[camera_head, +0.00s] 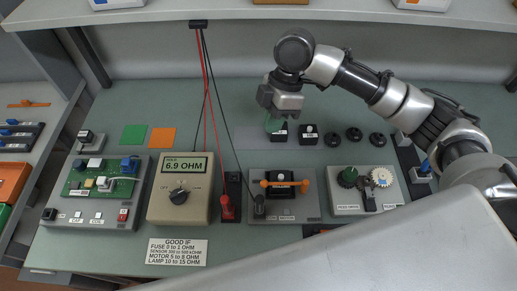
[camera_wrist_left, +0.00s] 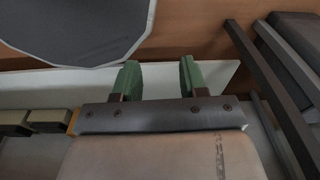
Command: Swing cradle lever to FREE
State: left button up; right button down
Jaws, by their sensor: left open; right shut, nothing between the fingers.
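The cradle (camera_head: 312,212) is a grey base on the green bench mat, holding a black block with a pale label. An orange bar (camera_head: 302,183), probably its lever, lies roughly level across the block, with knob-like ends on both sides. Lettering on the base is too small to read, so FREE cannot be made out. My right gripper (camera_head: 273,124) is shut and empty, pointing down beyond the cradle, close to a small black block (camera_head: 281,136). My left gripper (camera_wrist_left: 160,80) is open in the left wrist view, its green fingers apart with nothing between them.
A gear station (camera_head: 342,206) is at right. Several black round parts (camera_head: 354,135) lie behind. A shelf (camera_head: 230,14) overhangs the back.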

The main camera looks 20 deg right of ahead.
jog(key=p+x, duration=0.1)
jog(key=x, duration=0.3)
jog(key=s+p+x, duration=0.1)
jog(key=x, duration=0.3)
jog(key=p+x, duration=0.1)
jog(key=x, duration=0.3)
jog(key=shift+s+d+f, duration=0.15)
jog(key=shift+s+d, duration=0.15)
jog(key=shift+s, duration=0.1)
jog(key=shift+s+f, duration=0.3)
jog(key=shift+f, duration=0.1)
pick_arm(q)
jog(key=r, duration=0.1)
jog(key=s+r, duration=0.1)
jog(key=r, duration=0.1)
jog(key=shift+s+r, duration=0.2)
jog(key=shift+s, duration=0.1)
